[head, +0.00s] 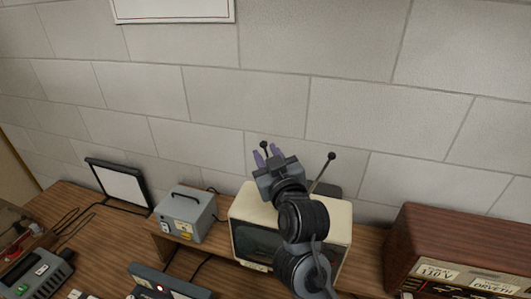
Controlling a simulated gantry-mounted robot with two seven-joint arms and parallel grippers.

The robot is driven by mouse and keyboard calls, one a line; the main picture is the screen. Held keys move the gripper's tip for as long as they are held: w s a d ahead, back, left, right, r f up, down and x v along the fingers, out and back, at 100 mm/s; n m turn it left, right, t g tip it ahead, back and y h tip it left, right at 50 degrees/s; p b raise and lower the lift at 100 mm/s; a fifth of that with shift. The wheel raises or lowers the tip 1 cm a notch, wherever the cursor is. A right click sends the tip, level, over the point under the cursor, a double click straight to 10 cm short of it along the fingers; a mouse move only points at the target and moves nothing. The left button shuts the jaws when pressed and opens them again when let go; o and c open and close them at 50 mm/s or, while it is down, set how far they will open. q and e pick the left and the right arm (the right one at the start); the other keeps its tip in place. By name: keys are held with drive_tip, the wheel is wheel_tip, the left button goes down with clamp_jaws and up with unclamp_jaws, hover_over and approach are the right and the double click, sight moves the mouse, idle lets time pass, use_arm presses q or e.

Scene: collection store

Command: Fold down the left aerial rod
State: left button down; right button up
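A cream television set (339,229) stands on the wooden bench, its dark screen (257,243) facing the front. Two thin aerial rods with dark ball tips rise behind it. The left aerial rod (264,146) shows only its ball tip and a short upper piece; the rest is hidden behind my gripper. The right aerial rod (323,171) stands up, leaning right. My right gripper (267,154) is above the television, its purple fingers apart with the left rod's upper end showing between them. I cannot tell whether they touch it. My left gripper is out of view.
A brown wooden radio (450,235) stands to the right of the television. A grey meter box (186,215) and a dark-framed white panel (119,184) stand to the left. Other devices (163,285) lie in front. A block wall (240,90) rises close behind.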

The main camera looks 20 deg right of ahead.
drive_tip(key=shift+w, duration=0.7)
drive_tip(key=shift+c, duration=0.2)
clamp_jaws()
idle(0.9)
